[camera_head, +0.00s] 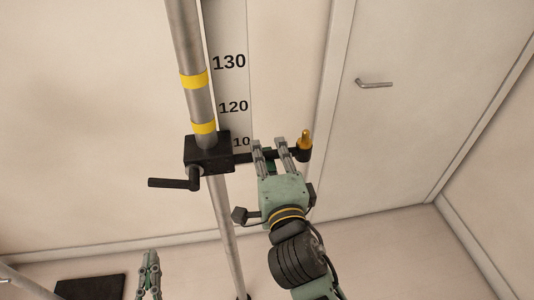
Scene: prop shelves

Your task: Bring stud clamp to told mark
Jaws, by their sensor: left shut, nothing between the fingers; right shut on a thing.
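A black stud clamp (207,153) sits around an upright metal pole (201,103), with a black lever handle (172,183) sticking out to the left. A dark bar (242,157) runs right from the clamp to an end piece with an upright brass stud (305,138). My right gripper (269,146) is shut on the bar between clamp and stud. The scale (230,82) behind the pole shows 130, 120 and a partly hidden number ending in 10; the clamp is about level with that lowest number. My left gripper (150,256) is shut and empty, low and left, apart from the clamp.
Two yellow bands (194,79) ring the pole; the lower one (203,127) is just above the clamp. A door with a handle (375,84) is at the right. A dark flat panel (90,287) lies at the lower left. The pole above the clamp is clear.

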